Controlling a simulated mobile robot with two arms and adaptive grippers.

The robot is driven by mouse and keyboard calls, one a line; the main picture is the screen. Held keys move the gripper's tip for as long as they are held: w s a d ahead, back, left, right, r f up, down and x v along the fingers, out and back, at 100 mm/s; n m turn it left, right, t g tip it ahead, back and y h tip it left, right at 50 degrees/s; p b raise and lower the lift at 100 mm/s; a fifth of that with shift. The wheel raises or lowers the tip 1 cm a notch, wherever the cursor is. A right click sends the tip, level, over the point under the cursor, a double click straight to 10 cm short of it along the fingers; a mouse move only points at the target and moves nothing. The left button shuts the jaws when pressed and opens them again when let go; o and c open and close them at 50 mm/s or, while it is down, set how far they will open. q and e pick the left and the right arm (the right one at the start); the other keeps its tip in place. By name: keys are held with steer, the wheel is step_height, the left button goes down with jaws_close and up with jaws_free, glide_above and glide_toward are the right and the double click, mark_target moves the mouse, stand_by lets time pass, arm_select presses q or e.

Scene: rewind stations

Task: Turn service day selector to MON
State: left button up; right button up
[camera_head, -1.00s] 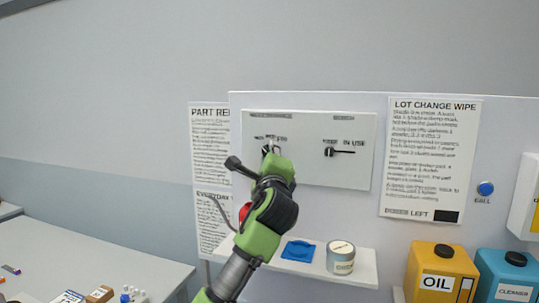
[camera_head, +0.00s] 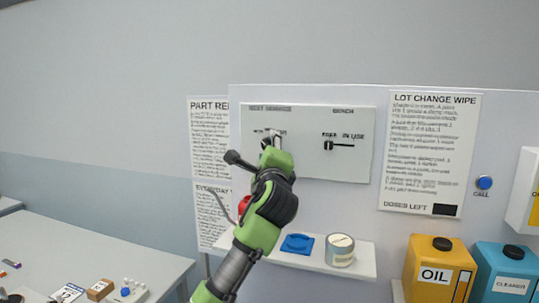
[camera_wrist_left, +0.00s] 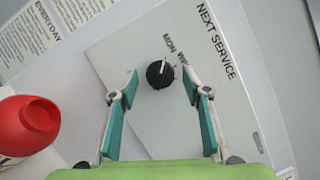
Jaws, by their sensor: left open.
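The service day selector is a round black knob (camera_wrist_left: 159,74) with a white pointer line, on a white panel (camera_head: 310,160) on the wall board. In the left wrist view the lettering MON and a second, partly hidden day name stand beside it, under the heading NEXT SERVICE. The pointer line points up toward the lettering; I cannot tell exactly which day it marks. My left gripper (camera_wrist_left: 160,80) is open, with a finger on each side of the knob and visible gaps. In the head view the left gripper (camera_head: 271,138) covers the knob. My right gripper is not in view.
A black bench lever (camera_head: 340,146) sits on the panel's right. A red-capped bottle (camera_wrist_left: 28,125) stands close to my left gripper. The shelf (camera_head: 357,262) below holds a blue item (camera_head: 297,243) and a tin (camera_head: 340,250). Oil (camera_head: 438,272) and cleaner containers are at lower right.

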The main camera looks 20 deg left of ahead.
arm_select(q)
steer(key=v, duration=1.2)
steer(key=shift+w, duration=0.1)
